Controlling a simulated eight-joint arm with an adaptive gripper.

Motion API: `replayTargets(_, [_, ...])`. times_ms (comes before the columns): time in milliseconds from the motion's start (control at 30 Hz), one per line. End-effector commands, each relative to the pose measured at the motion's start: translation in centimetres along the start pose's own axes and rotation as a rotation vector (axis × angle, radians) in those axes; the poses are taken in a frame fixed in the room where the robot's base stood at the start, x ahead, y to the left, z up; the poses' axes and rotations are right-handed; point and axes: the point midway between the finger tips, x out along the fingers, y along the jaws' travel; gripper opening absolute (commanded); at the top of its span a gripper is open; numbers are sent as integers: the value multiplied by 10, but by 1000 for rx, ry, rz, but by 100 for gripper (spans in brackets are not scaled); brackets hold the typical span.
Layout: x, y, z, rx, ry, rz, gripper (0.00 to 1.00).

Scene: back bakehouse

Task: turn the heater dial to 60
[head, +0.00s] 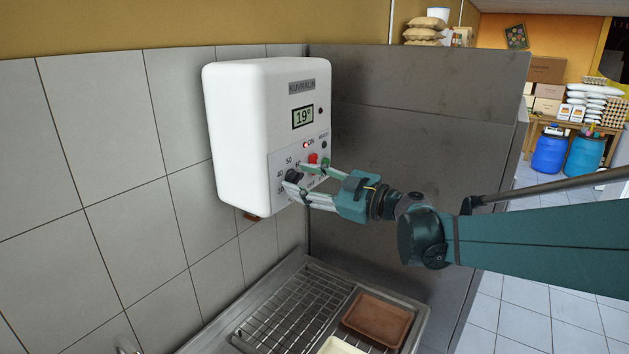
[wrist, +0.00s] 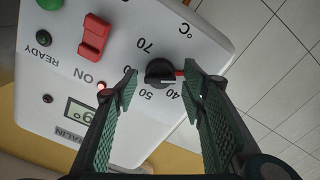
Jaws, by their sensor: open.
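The white heater (head: 236,130) hangs on the tiled wall, its display (head: 303,116) reading 19°. Its black dial (wrist: 160,71) is low on the panel and also shows in the head view (head: 293,176). In the wrist view 70, 50 and 40 are readable around it; the figure between 70 and 50 is mostly covered by a finger. A red mark shows at the dial's right edge, on the side past 40. My gripper (wrist: 161,82) is open, one finger on each side of the dial, with small gaps visible. It also shows in the head view (head: 297,179).
A red switch (wrist: 95,35) and a green button (wrist: 50,4) sit beside the dial on the panel; the ON light (wrist: 102,87) glows red. Below the heater is a metal sink with a wire rack (head: 290,312) and a brown tray (head: 378,320). A grey panel (head: 400,110) stands close right.

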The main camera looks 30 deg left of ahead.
Motion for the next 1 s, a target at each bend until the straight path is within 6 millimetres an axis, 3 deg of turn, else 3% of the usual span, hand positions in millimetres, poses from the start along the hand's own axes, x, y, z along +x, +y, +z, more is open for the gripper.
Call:
replayTargets(67, [0,0,0,0,0,0,41])
replayTargets(300, [0,0,0,0,0,0,14])
replayTargets(667, [0,0,0,29,0,0,14])
replayTargets(1000, [0,0,1,197,0,0,14])
